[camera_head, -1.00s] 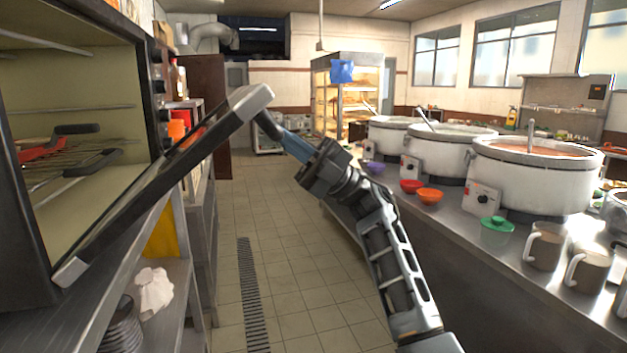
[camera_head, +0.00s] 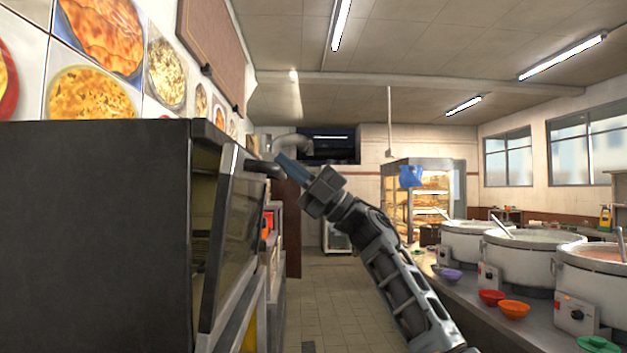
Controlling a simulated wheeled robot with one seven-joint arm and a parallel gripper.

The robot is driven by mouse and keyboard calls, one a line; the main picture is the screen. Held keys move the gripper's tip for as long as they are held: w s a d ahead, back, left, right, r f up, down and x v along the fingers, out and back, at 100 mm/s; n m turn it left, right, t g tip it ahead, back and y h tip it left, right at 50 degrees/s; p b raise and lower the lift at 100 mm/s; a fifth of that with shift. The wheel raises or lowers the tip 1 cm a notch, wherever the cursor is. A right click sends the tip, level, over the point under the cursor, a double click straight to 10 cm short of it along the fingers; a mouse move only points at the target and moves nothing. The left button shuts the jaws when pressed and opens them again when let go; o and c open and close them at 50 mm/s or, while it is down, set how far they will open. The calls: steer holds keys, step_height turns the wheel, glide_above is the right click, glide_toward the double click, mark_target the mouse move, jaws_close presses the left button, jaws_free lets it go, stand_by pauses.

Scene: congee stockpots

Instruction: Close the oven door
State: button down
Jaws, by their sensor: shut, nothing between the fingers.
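The oven (camera_head: 95,230) is a dark box on the left, seen now from its side. Its glass-fronted door (camera_head: 237,235) is hinged at the bottom and stands partly open, tilted out from the oven with a gap at the top. A dark bar handle (camera_head: 264,170) sits at the door's upper edge. My gripper (camera_head: 280,160) is shut and empty, its blue fingertips right at the handle on the door's outer side. I cannot tell whether they touch it. The oven's inside is mostly hidden.
The counter on the right holds large white stockpots (camera_head: 517,262), a red bowl (camera_head: 491,297) and an orange bowl (camera_head: 513,309). A lit glass cabinet (camera_head: 415,205) stands at the back. The tiled aisle floor (camera_head: 340,295) between is clear.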

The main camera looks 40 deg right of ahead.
steer(key=shift+w+a+r, duration=0.25)
steer(key=shift+w+a, duration=0.15)
steer(key=shift+a, duration=0.15)
steer(key=shift+w+a+r, duration=0.2)
steer(key=shift+w+a, duration=0.15)
steer(key=shift+a, duration=0.15)
